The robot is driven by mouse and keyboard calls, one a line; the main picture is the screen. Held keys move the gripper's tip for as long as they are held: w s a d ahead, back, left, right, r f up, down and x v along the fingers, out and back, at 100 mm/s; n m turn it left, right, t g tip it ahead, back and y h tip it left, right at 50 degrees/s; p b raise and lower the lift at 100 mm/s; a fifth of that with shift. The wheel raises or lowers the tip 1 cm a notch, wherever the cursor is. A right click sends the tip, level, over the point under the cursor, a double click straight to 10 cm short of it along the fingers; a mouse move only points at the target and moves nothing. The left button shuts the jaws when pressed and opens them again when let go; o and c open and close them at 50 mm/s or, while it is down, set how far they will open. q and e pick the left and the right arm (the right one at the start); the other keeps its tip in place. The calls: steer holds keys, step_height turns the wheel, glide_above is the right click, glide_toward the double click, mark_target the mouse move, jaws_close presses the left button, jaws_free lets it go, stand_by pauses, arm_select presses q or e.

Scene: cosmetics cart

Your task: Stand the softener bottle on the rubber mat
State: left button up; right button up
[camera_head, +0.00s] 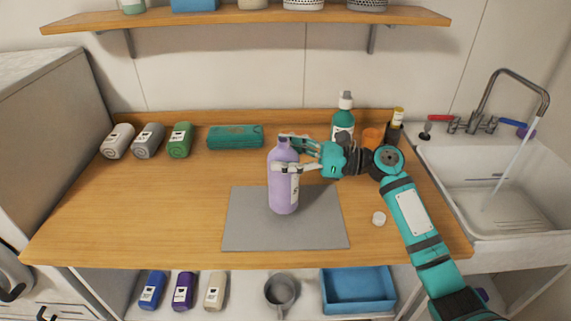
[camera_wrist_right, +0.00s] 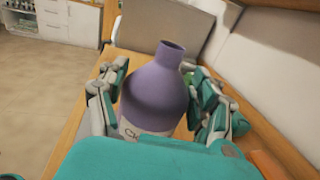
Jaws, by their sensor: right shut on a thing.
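The softener bottle (camera_head: 283,190) is purple with a pale label and an open neck. It is upright over the middle of the grey rubber mat (camera_head: 245,228); I cannot tell whether its base touches the mat. My right gripper (camera_head: 283,152) reaches in from the right and is shut on the bottle's upper body. In the right wrist view the bottle (camera_wrist_right: 155,95) sits between the two fingers (camera_wrist_right: 158,105), its lower part hidden by my gripper. A small white cap (camera_head: 379,218) lies on the counter right of the mat. My left gripper is not in view.
Several rolled towels (camera_head: 148,141) lie back left. The sink (camera_head: 490,195) is at right. The counter left of the mat is clear.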

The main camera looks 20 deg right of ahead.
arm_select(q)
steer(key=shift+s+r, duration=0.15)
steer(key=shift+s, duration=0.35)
arm_select(e)
steer(key=shift+f, duration=1.8)
steer(key=o, duration=1.3)
steer(key=shift+o, duration=0.2)
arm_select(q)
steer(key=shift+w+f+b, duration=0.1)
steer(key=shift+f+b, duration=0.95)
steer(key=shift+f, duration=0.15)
arm_select(e)
steer(key=v, duration=1.2)
steer(key=shift+r, duration=0.15)
